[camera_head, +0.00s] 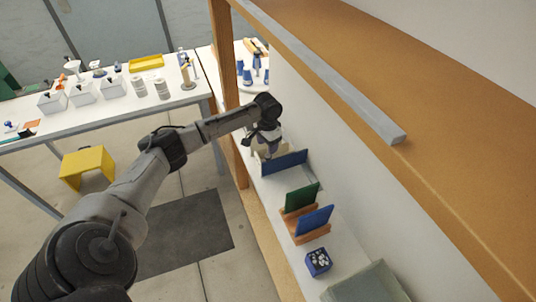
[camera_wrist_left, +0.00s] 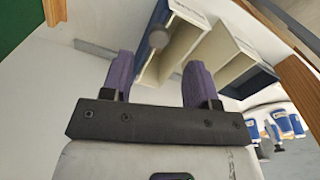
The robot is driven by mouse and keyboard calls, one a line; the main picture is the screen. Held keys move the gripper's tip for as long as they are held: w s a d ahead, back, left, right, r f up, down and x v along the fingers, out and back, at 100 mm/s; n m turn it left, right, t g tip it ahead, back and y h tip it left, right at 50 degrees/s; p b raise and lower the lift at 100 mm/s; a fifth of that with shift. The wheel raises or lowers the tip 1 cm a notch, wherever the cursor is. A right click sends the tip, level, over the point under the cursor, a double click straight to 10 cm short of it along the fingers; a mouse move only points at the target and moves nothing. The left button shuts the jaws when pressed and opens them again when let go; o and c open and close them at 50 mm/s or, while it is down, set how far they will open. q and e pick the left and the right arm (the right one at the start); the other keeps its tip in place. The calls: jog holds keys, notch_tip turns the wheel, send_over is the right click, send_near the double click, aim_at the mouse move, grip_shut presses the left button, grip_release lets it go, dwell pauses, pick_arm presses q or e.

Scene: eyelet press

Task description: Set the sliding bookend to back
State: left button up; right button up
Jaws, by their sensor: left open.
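A dark blue upright panel (camera_head: 287,162), which looks like the sliding bookend, stands on the white shelf at my left gripper (camera_head: 268,147). In the left wrist view, a blue-and-cream upright piece (camera_wrist_left: 188,32) with a round grey knob (camera_wrist_left: 158,38) lies just beyond the fingertips. My left gripper (camera_wrist_left: 158,72) is open. Its two purple fingers are spread on either side of the knob's line, and nothing is held. I cannot tell whether a finger touches the knob. My right gripper is not in view.
A green panel (camera_head: 301,197) and a blue panel (camera_head: 315,218) stand in brown holders nearer on the shelf. A wooden post (camera_head: 229,120) and an overhead board (camera_head: 440,140) border the shelf. Blue cups (camera_wrist_left: 290,124) stand past the post.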

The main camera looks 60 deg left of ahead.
pick_arm(q)
jog(key=shift+f, duration=2.75)
grip_shut()
